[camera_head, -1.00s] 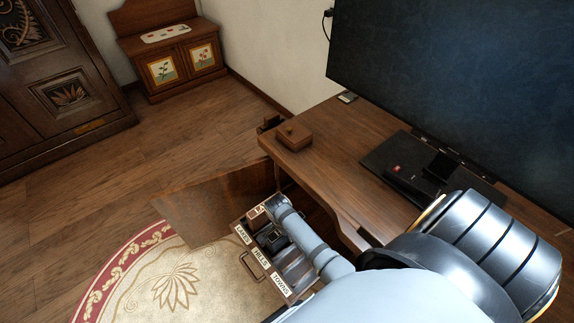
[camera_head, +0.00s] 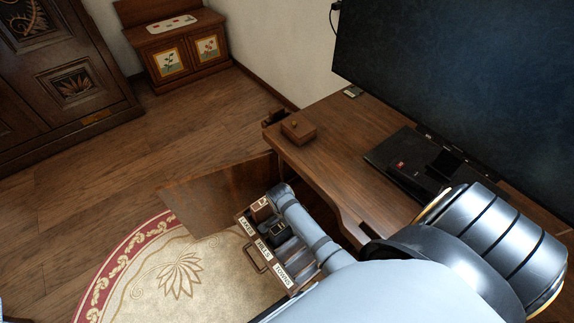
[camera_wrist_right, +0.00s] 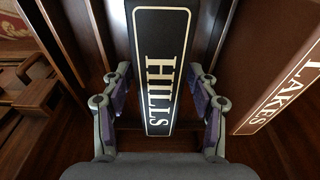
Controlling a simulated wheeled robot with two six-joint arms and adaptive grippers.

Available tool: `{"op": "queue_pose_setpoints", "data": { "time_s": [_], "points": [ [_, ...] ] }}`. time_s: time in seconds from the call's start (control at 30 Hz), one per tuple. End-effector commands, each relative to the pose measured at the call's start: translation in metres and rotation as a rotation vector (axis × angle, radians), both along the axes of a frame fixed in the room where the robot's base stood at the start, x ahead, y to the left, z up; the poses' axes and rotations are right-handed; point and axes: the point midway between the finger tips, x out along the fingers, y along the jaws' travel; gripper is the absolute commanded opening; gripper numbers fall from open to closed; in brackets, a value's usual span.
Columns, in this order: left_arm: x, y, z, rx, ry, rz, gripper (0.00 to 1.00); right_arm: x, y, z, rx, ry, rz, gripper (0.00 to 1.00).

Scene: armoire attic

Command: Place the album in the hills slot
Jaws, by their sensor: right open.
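The album (camera_wrist_right: 158,60) has a black spine with a pale border and the word HILLS, seen in the right wrist view. My right gripper (camera_wrist_right: 157,85) is open, with one finger on each side of this spine and visible gaps between. In the head view the open drawer (camera_head: 262,262) has front labels LAKES, HILLS and TOWNS. A dark shape (camera_head: 279,231) in line with the HILLS label is in the drawer below my right arm; I cannot tell album from gripper there. My left gripper is not in view.
An open wooden door panel (camera_head: 215,190) is beside the drawer. The desk (camera_head: 340,165) holds a small wooden box (camera_head: 298,128) and a large screen (camera_head: 460,90). The rug (camera_head: 170,275) lies clear.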

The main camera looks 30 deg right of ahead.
Motion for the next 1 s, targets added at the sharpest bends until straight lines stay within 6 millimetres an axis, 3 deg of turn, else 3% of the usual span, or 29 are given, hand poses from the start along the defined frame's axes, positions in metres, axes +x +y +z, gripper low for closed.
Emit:
{"op": "queue_pose_setpoints", "data": {
  "time_s": [0.03, 0.2, 0.4, 1.0],
  "points": [
    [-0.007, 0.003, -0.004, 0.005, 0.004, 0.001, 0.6, 0.001, 0.002, 0.016, 0.001, -0.003, 0.0, 0.6],
    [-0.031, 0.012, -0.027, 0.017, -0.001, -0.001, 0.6, 0.0, 0.008, 0.054, 0.0, -0.002, 0.001, 0.6],
    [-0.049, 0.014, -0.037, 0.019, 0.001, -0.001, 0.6, -0.001, 0.012, 0.085, -0.001, -0.001, 0.0, 0.6],
    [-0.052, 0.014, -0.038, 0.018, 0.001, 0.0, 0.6, -0.001, 0.013, 0.091, -0.001, 0.0, 0.001, 0.6]
  ]
}}
